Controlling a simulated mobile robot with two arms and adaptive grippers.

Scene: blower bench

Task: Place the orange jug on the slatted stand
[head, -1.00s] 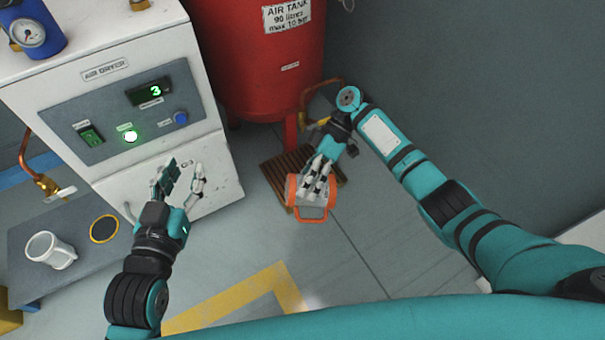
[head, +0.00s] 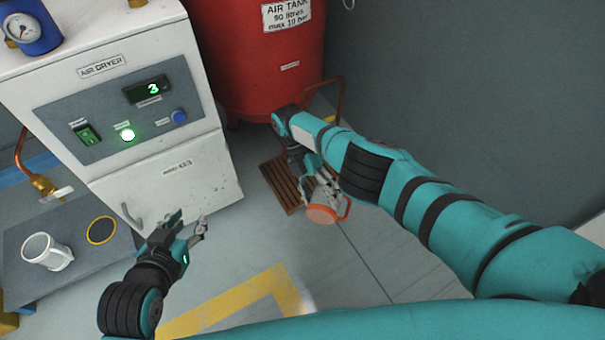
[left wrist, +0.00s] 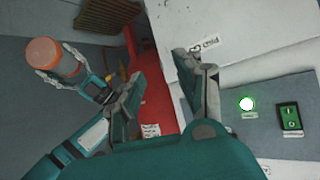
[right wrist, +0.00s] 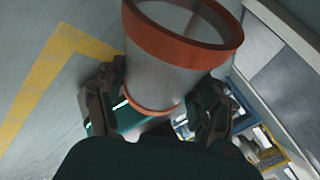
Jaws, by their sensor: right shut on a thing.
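The orange jug (head: 321,213) has a pale body with orange ends and an orange handle. My right gripper (head: 318,186) is shut around its body, and the right wrist view shows the jug (right wrist: 180,62) between the fingers with a wide orange rim towards the camera. An orange end faces the head camera. The slatted stand (head: 279,184), brown and low, is on the floor by the red tank. The jug appears at its lower right; its height above the floor is unclear. My left gripper (head: 187,229) is open and empty in front of the air dryer.
The white air dryer (head: 170,172) stands left of the slatted stand, and the red air tank (head: 262,75) rises behind it with a copper pipe. The floor in front is clear.

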